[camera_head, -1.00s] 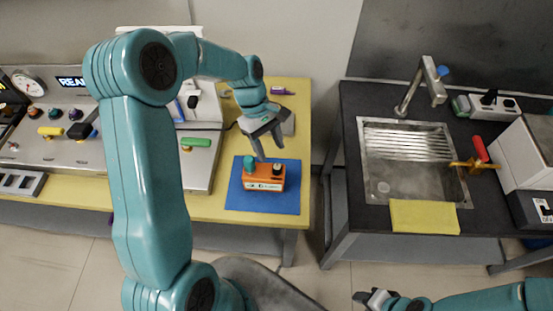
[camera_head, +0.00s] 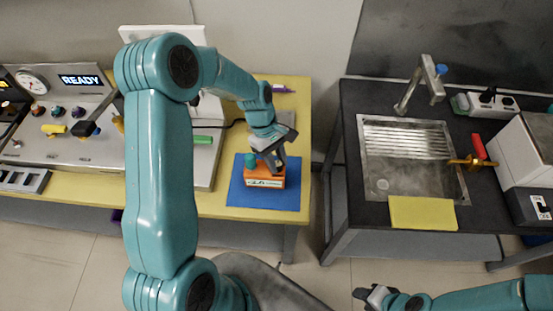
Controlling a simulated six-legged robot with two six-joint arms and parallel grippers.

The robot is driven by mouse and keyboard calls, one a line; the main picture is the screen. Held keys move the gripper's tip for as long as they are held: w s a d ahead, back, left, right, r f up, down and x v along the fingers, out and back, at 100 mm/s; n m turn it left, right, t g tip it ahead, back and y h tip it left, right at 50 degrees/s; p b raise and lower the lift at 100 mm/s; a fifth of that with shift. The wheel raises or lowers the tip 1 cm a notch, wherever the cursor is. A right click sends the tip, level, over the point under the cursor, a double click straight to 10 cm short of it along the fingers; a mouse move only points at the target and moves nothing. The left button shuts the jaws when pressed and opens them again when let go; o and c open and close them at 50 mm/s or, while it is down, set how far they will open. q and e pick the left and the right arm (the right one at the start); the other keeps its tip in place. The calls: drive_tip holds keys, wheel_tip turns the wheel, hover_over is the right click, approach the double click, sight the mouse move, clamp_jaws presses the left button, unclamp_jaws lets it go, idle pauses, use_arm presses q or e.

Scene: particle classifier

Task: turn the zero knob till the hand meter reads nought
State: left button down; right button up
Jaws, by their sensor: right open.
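The orange hand meter (camera_head: 264,183) lies on a blue mat (camera_head: 292,201) on the yellow bench. A teal knob (camera_head: 250,160) stands on its left end. Its small front display is lit, but I cannot read the figure for certain. My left gripper (camera_head: 274,164) points down at the right end of the meter, where its fingers hide the dark knob. I cannot tell whether they touch or grip that knob. My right gripper (camera_head: 368,296) is open and empty at the bottom edge, far from the meter.
A console with a READY display (camera_head: 80,80) stands on the bench at left. A sink (camera_head: 410,160) with a yellow cloth (camera_head: 422,213) is in the dark counter at right. A gap separates bench and counter.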

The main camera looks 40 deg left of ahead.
use_arm(q)
drive_tip(key=shift+m, duration=0.4)
idle(0.4)
drive_tip(key=shift+w+f+m+g+b, duration=0.1)
drive_tip(key=shift+m+g+b, duration=0.45)
drive_tip(key=shift+m, duration=0.45)
drive_tip(key=m+g+y+b, duration=0.1)
drive_tip(key=m, duration=0.2)
drive_tip(key=shift+w+d+m, duration=0.1)
drive_tip(key=shift+m, duration=0.2)
drive_tip(key=m+g+y+b, duration=0.1)
drive_tip(key=m, duration=0.2)
drive_tip(key=shift+d+m, duration=0.1)
drive_tip(key=shift+m, duration=0.2)
drive_tip(key=shift+m+y+b, duration=0.4)
drive_tip(key=shift+m+y, duration=0.2)
drive_tip(key=shift+m, duration=0.8)
drive_tip(key=c, duration=0.8)
unclamp_jaws()
drive_tip(key=shift+w, duration=0.1)
drive_tip(key=shift+c, duration=0.2)
